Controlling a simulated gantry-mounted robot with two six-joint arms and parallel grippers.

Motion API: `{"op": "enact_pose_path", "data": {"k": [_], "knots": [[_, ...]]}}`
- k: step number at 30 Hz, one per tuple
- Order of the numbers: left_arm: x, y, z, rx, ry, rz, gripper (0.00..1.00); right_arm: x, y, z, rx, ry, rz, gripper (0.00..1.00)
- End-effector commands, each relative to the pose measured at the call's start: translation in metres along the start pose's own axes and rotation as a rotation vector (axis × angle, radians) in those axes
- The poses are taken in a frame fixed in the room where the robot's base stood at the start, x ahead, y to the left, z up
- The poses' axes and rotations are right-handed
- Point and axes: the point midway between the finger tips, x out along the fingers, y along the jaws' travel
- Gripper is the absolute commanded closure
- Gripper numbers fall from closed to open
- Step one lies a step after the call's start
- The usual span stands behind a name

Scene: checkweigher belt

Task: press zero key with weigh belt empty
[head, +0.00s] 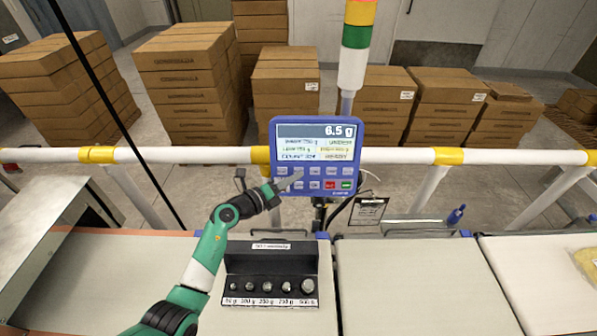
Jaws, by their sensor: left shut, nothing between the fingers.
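The blue indicator panel (318,166) stands on a post behind the belts, and its screen (317,131) reads 6.5 g. Below the screen are two rows of keys, mostly grey with one red key (330,185) and one green key (346,185). The key labels are too small to read, so I cannot tell which is zero. My left gripper (291,182) is shut and empty at the left part of the keys, covering some of them. I cannot tell whether it touches a key. The belt (420,280) right of the weight box is bare. My right gripper is not in view.
A black box with several metal weights (265,262) stands in front of the panel, left of the bare belt. A yellow package (587,265) lies on the right belt (535,275). A white and yellow rail (400,156) runs behind. Stacked cartons (190,80) stand beyond it.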

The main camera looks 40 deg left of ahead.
Motion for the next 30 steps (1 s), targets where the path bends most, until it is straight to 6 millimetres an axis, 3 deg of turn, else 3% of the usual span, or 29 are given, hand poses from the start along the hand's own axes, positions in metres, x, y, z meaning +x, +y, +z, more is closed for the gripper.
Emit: {"op": "enact_pose_path", "data": {"k": [30], "knots": [[0.0060,0.0044,0.0043,0.000,0.000,0.000,1.00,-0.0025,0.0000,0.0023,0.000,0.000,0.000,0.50]]}}
